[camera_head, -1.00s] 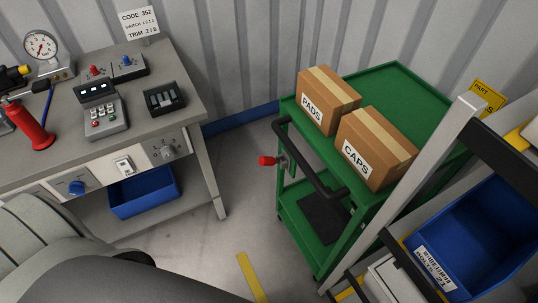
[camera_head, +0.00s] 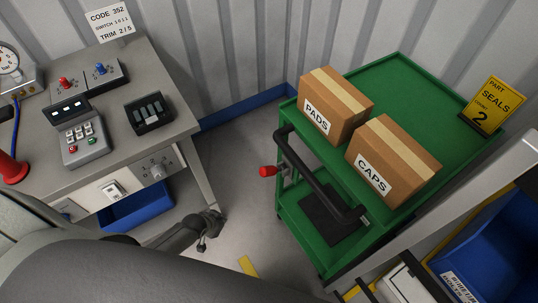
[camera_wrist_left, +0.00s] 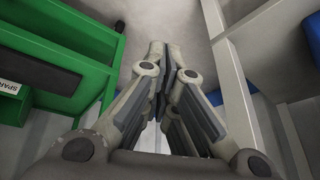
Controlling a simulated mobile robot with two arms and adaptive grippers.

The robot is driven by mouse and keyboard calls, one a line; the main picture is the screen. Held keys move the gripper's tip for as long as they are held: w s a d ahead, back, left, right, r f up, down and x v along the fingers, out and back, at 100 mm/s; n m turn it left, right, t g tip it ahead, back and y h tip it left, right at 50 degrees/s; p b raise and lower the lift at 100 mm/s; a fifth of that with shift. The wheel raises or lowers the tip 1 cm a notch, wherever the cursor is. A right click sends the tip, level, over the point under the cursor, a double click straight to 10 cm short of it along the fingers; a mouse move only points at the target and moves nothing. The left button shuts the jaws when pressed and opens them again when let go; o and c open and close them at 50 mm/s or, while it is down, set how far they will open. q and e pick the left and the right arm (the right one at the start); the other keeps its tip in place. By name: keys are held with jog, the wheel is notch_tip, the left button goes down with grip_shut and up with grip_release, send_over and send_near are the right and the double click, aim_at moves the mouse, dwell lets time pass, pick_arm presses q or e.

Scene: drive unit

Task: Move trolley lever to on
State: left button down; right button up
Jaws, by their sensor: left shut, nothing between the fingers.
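The green trolley (camera_head: 407,85) stands right of centre in the head view, with a black push handle (camera_head: 312,172) on its near left side. The trolley lever has a red knob (camera_head: 267,171) and sticks out to the left beside the handle. My left gripper (camera_head: 212,219) is at lower centre, left of the trolley and below the lever knob, apart from both. In the left wrist view its fingers (camera_wrist_left: 158,75) are together with nothing between them. The trolley's green frame (camera_wrist_left: 112,60) shows at left there; the lever knob does not show. My right gripper is not in view.
Boxes marked PADS (camera_head: 335,105) and CAPS (camera_head: 393,160) sit on the trolley top, with a yellow SEALS card (camera_head: 492,105) behind. A workbench (camera_head: 185,112) with controls stands left, a blue bin (camera_head: 137,208) beneath it. A shelf with a blue bin (camera_head: 490,240) is at lower right.

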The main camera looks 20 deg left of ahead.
pick_arm(q)
jog(key=w+d+r+m+t+h, duration=0.1)
jog(key=w+d+r, duration=0.1)
jog(key=w+r, duration=0.65)
jog(key=w+d+r+m+t+h, duration=0.1)
jog(key=w+r, duration=0.5)
jog(key=r, duration=0.5)
jog(key=d+r+m+h, duration=0.1)
jog(key=d+r, duration=0.1)
jog(key=r, duration=0.3)
jog(key=s+d+r+m+h, duration=0.1)
jog(key=d+r, duration=0.2)
jog(key=r, duration=0.3)
jog(key=d+r+m, duration=0.1)
jog(key=d+r, duration=0.1)
jog(key=r, duration=0.3)
jog(key=shift+s+d+r+h+p, duration=0.2)
jog(key=shift+d+r+h+p, duration=0.1)
jog(key=shift+d+r+h, duration=0.1)
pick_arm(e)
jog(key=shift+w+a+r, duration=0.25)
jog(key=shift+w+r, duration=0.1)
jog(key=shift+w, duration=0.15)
